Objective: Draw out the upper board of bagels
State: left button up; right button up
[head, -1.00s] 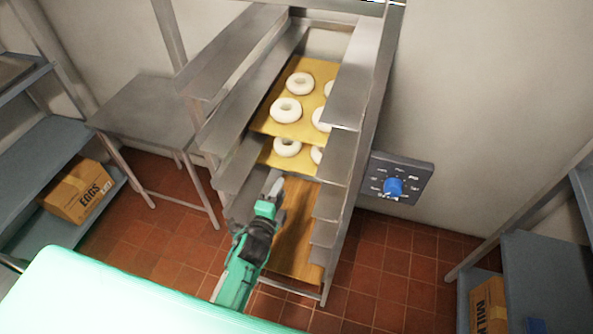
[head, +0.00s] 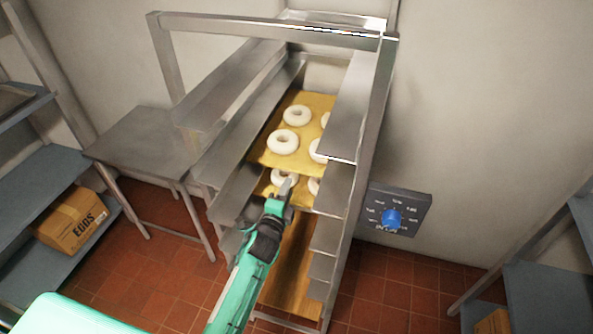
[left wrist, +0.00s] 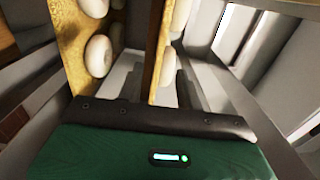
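The upper board (head: 278,158) is a yellow sheet bearing several pale bagels (head: 283,142), and it lies in a metal rack. A second yellow board (head: 300,198) with bagels sits one level below. My left gripper (head: 284,188) is in front of the rack, overlapping the lower board in the head view; contact is unclear. In the left wrist view, the upper board (left wrist: 158,60) stands nearly edge-on at the middle and the lower board (left wrist: 72,45) shows its face at left. The fingers are too small to judge their opening. My right gripper is not in view.
Metal rack ledges (head: 333,187) flank the boards on both sides. A bare metal table (head: 140,140) stands to the left, and shelving with an eggs box (head: 72,222) is further left. A blue-knobbed panel (head: 393,212) is on the right wall.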

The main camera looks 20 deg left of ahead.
aim_at(296, 167)
pick_arm(q)
jog(key=w+b, duration=0.1)
jog(key=w, duration=0.3)
jog(key=w+b, duration=0.2)
jog(key=w, duration=0.3)
jog(key=shift+w+d+f, duration=0.1)
jog(key=shift+w+d, duration=0.05)
jog(key=shift+d, duration=0.05)
jog(key=shift+w, duration=0.3)
grip_shut()
